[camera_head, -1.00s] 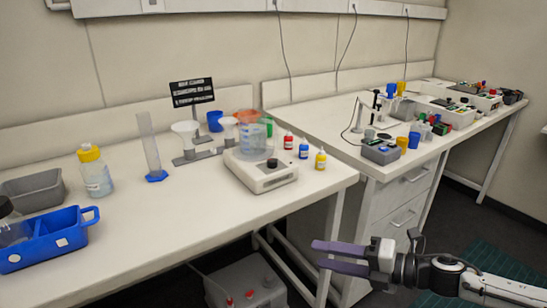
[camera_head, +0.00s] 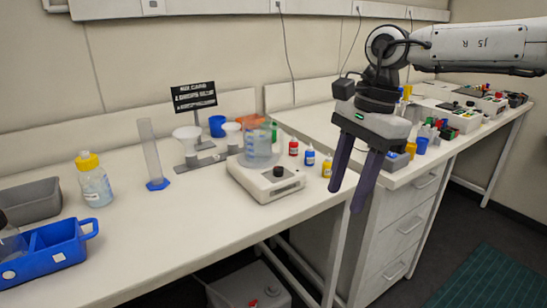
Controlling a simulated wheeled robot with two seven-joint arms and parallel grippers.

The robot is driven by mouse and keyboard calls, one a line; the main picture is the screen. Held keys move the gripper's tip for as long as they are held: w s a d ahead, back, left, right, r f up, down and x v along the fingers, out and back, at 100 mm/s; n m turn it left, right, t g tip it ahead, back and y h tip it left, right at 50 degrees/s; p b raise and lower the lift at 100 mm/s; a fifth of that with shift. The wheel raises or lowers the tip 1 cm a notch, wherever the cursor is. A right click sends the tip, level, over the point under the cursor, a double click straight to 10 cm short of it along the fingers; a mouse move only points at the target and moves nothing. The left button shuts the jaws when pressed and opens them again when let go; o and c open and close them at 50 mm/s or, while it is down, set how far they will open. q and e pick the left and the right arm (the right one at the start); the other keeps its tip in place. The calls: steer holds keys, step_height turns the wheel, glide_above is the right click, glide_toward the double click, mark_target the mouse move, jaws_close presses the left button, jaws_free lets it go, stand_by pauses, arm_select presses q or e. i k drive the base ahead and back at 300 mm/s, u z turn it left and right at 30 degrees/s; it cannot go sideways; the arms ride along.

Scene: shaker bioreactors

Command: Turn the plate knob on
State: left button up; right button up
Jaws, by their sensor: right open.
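The hot plate (camera_head: 262,187) is a white box on the bench, with a clear beaker (camera_head: 258,150) of bluish tint on top. Its black plate knob (camera_head: 279,171) sits on the front right of the plate; I cannot tell its setting. My right gripper (camera_head: 346,199) is open and empty, its two dark purple fingers pointing down. In the picture it is to the right of the knob, near the bench's right front corner, apart from the plate. My left gripper is not in view.
Small red (camera_head: 293,147), blue (camera_head: 310,155) and yellow (camera_head: 327,167) bottles stand between the plate and my right gripper. A tall cylinder (camera_head: 150,150), yellow-capped bottle (camera_head: 94,182) and blue tray (camera_head: 45,247) stand left. The bench front before the plate is clear.

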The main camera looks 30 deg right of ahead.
mark_target(278, 170)
steer(key=i, duration=0.85)
